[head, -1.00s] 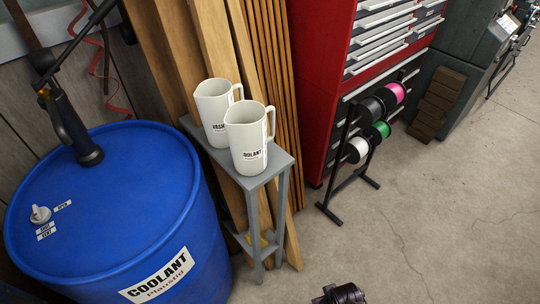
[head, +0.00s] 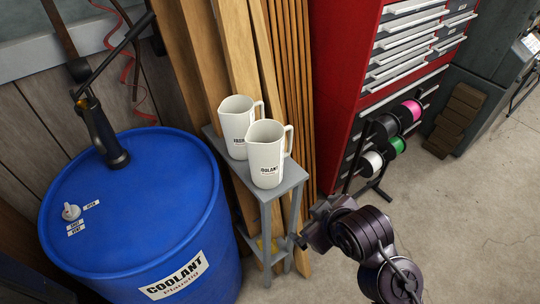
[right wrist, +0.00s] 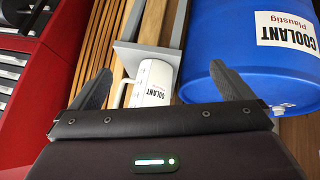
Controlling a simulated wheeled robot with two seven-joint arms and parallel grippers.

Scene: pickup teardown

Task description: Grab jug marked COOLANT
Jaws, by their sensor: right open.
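The white jug marked COOLANT (head: 266,158) stands upright on a narrow grey stand (head: 287,186), at its near end. Its handle is on its right side. It also shows in the right wrist view (right wrist: 152,82), between my fingers in the picture but beyond them. A second white jug (head: 236,122) stands just behind it, its label partly hidden. My right gripper (head: 302,238) is open and empty, in front of and to the right of the stand. Its two spread fingers show in the right wrist view (right wrist: 160,72). My left gripper is in neither view.
A blue COOLANT drum (head: 135,215) with a hand pump (head: 105,130) stands close left of the stand. Wooden boards (head: 238,60) lean behind it. A red tool cabinet (head: 345,70) and a spool rack (head: 375,190) are to the right. Concrete floor is open at right.

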